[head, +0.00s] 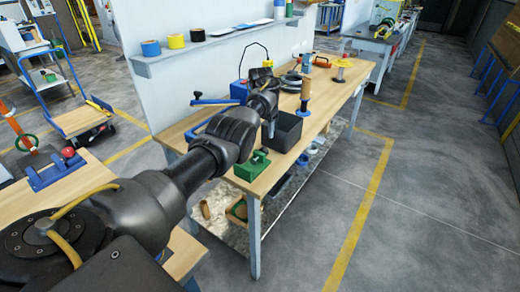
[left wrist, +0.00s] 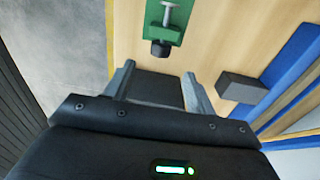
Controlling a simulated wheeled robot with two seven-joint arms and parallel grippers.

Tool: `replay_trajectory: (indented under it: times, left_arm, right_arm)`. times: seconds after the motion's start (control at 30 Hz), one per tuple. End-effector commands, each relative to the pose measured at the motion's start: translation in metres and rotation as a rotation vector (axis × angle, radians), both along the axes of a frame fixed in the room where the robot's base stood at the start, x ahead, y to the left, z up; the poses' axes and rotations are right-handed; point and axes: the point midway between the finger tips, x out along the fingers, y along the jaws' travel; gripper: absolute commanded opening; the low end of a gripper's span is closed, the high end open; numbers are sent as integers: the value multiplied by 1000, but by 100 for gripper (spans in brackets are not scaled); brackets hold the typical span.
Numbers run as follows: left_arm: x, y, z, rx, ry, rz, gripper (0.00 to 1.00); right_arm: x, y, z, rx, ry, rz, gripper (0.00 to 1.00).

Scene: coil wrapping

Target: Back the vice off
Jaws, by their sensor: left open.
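In the left wrist view a blue body (left wrist: 290,72) with a dark grey block (left wrist: 240,87) lies right of the fingers. A green fixture (head: 253,166) sits at the bench's front edge; it also shows in the left wrist view (left wrist: 165,32) with a metal screw and a black end. My left gripper (head: 268,128) points down above the bench, its fingers (left wrist: 158,72) apart with nothing clearly held. My right gripper is out of view.
A shelf (head: 200,45) with tape rolls is on the wall behind. The floor to the right is clear.

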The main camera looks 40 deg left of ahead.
Motion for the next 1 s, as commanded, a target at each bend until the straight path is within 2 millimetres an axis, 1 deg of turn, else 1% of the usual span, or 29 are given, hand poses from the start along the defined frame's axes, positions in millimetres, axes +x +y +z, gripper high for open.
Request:
replay_trajectory:
  times: [0.2,0.3,0.4,0.5,0.67,0.93,1.0]
  left_arm:
    - [-1,-3,-43,-2,4,-1,55]
    - [0,-5,-62,-1,4,-3,55]
    - [0,-6,-78,0,2,-3,55]
    - [1,-6,-88,0,2,-3,55]
    - [1,-7,-95,0,1,-3,55]
    - [1,-7,-95,0,0,-3,55]
    - [1,-7,-95,0,0,-3,46]
  right_arm:
    - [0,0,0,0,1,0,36]
    - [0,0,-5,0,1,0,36]
    - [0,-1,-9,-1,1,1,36]
    - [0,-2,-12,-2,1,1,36]
    - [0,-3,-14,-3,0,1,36]
    - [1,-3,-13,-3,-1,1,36]
    - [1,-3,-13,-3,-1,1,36]
